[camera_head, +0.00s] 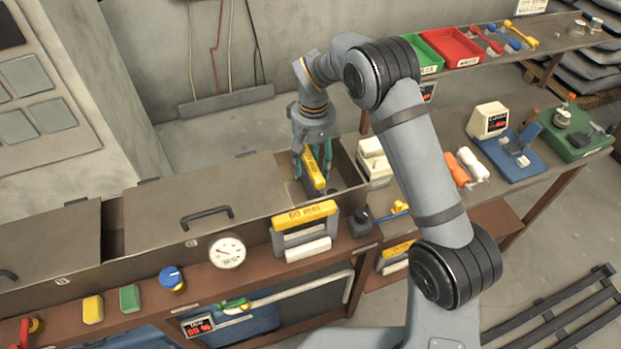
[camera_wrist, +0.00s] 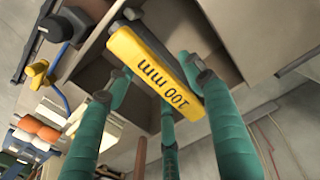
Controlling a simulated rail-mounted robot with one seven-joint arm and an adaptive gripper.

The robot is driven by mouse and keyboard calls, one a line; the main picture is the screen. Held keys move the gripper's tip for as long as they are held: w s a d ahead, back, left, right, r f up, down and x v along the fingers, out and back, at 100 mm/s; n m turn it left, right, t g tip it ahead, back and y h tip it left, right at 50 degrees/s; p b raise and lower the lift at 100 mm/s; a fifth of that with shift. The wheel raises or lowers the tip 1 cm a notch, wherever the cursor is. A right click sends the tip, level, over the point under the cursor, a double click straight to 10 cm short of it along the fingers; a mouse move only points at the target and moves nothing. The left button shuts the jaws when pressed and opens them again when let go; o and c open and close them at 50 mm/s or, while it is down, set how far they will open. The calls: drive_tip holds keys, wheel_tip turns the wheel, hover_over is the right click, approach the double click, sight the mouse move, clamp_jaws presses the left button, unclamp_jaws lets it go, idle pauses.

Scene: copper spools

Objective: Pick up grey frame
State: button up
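A frame with a yellow top bar marked "100 mm" is under my gripper (camera_head: 313,165), at the open right-hand bay of the long metal bench. The yellow bar (camera_head: 314,178) slants downward there, and the body below it is mostly hidden. In the wrist view the bar (camera_wrist: 150,65) lies between my green fingers (camera_wrist: 155,80), with fingers on both sides of it. I cannot tell whether they press on it. A second frame, grey with a yellow "60 mm" bar (camera_head: 305,215), stands upright at the bench's front edge with a white block at its base.
The bay's metal walls (camera_head: 348,160) surround the gripper closely. A closed lid with a handle (camera_head: 207,217) lies to the left. White blocks (camera_head: 374,160) stand just right of the bay. A dial gauge (camera_head: 227,251) is on the bench front. Green and red bins (camera_head: 452,46) stand at the back.

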drive_tip(key=shift+c, duration=1.2)
clamp_jaws()
